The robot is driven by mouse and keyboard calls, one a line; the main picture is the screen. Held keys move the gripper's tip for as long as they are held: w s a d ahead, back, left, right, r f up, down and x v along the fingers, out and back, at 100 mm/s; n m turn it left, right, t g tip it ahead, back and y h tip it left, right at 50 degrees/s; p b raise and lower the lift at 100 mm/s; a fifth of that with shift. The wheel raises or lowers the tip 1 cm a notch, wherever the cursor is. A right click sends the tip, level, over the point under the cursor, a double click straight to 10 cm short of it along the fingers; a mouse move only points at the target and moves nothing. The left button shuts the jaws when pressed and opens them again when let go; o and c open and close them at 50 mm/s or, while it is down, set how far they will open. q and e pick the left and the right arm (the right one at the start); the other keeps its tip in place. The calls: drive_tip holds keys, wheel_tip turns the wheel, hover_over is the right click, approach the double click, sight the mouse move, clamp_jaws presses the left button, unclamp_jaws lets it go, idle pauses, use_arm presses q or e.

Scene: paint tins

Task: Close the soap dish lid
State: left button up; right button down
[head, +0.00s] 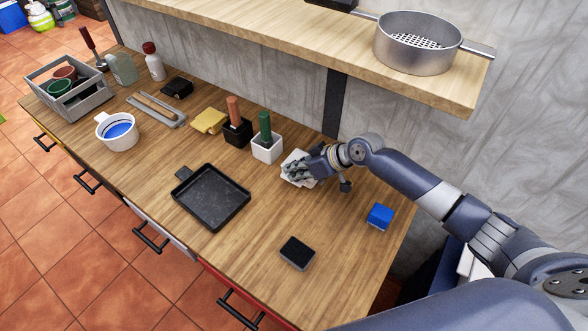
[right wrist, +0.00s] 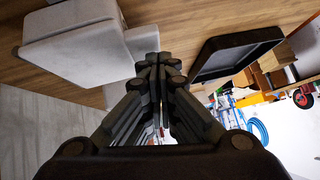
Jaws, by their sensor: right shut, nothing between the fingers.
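A white soap dish (head: 296,154) stands on the wooden worktop, largely covered by my right gripper (head: 290,170) in the head view. A pale grey box at the left of the right wrist view, which looks like the soap dish (right wrist: 78,58), is close beside the fingers. I cannot tell how far its lid is open, or whether the fingers touch it. My right gripper also shows in the right wrist view (right wrist: 158,60), with its fingers together and nothing between them. My left gripper is not in view.
A white holder with a green handle (head: 267,148) stands just left of the dish. A black tray (head: 211,197), a dark sponge-like block (head: 297,253) and a blue block (head: 380,216) lie around it. A shelf (head: 330,40) with a steel colander (head: 415,42) overhangs the back.

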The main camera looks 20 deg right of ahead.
drive_tip(key=v, duration=1.1)
drive_tip(key=shift+d+r, duration=0.2)
drive_tip(key=shift+d, duration=0.15)
drive_tip(key=shift+s, duration=0.2)
